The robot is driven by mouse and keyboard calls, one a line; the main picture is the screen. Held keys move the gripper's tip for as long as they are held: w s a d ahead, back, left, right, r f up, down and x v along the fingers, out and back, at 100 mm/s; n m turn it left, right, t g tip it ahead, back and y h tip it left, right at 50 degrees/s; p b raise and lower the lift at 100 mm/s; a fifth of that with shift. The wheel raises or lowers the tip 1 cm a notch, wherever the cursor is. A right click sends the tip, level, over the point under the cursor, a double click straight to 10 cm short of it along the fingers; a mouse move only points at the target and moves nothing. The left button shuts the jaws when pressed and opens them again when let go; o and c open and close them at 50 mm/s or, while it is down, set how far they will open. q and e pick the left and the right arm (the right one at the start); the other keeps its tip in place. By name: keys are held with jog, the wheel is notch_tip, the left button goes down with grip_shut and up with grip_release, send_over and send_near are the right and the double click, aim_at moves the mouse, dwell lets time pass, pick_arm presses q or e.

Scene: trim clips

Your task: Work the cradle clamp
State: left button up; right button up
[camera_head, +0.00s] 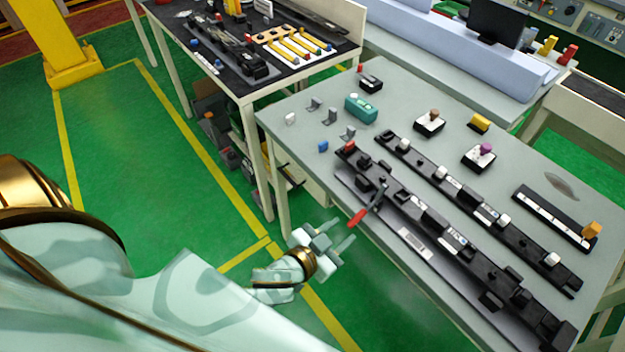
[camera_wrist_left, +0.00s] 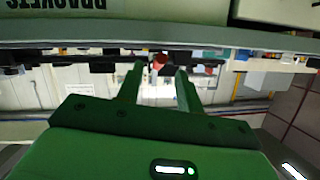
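The cradle clamp's lever (camera_head: 379,195) is a dark arm with a red grip (camera_head: 357,217) that sticks out over the front edge of the table. It is fixed to a long black cradle rail (camera_head: 447,262). My left gripper (camera_head: 340,233) is open and empty, just off the table's front edge, its fingers pointing toward the red grip. In the left wrist view a small red end (camera_wrist_left: 160,58) shows between and beyond the open fingers (camera_wrist_left: 160,75), apart from them as far as I can tell. My right gripper is not in view.
A second black rail (camera_head: 466,200) with white blocks lies behind the cradle. Small clips (camera_head: 331,116), a teal box (camera_head: 361,107) and button boxes (camera_head: 429,122) stand on the grey table (camera_head: 300,100). Another table (camera_head: 250,90) stands at back left. Green floor is open at left.

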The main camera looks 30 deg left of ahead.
pick_arm(q)
jog(key=v, duration=1)
jog(key=shift+s, duration=0.15)
jog(key=s+a+f+g+y, duration=0.1)
jog(key=s+f+g, duration=0.3)
jog(key=s+f, duration=0.4)
jog(key=s+a+f+g+y+b, duration=0.1)
jog(key=s+a+f+g, duration=0.3)
jog(key=s+f, duration=0.5)
jog(key=s+a+f+n+g+y+b, duration=0.1)
jog(key=s+a+f+g, duration=0.2)
jog(key=s+f, duration=0.6)
notch_tip(320, 180, down, 13)
jog(key=shift+f+g, duration=0.2)
jog(key=shift+g, duration=0.9)
